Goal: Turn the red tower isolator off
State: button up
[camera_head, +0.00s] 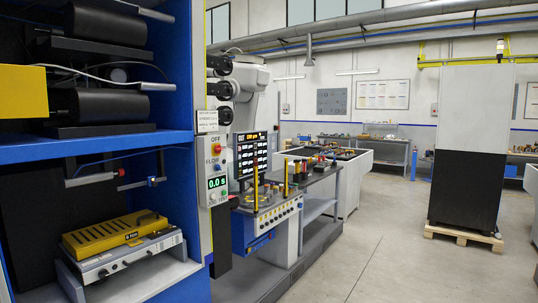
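A narrow control panel (213,172) hangs on the side of the blue rack, left of centre. It carries a small red knob (217,149) below the word OFF, a label FLOW and a green display reading 0.0 s. The knob is too small to tell its position, and I cannot tell whether it is the red tower isolator. A tall white and black tower (468,185) stands on a pallet at the right, and I see no red switch on its visible faces. My gripper is not in view.
The blue rack (170,138) fills the left side, with a yellow tray (116,232) on its lower shelf. A workbench (268,214) with a screen (251,156) stands beyond it. The grey floor (385,250) is clear between the bench and the pallet (463,236).

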aim_at(217, 149)
jog(key=z, duration=0.8)
jog(key=i, duration=2.7)
jog(key=u, duration=0.35)
jog(key=i, duration=1.35)
jog(key=u, duration=1.05)
jog(key=i, duration=1)
jog(key=u, duration=1)
jog(key=i, duration=0.5)
jog(key=u, duration=0.2)
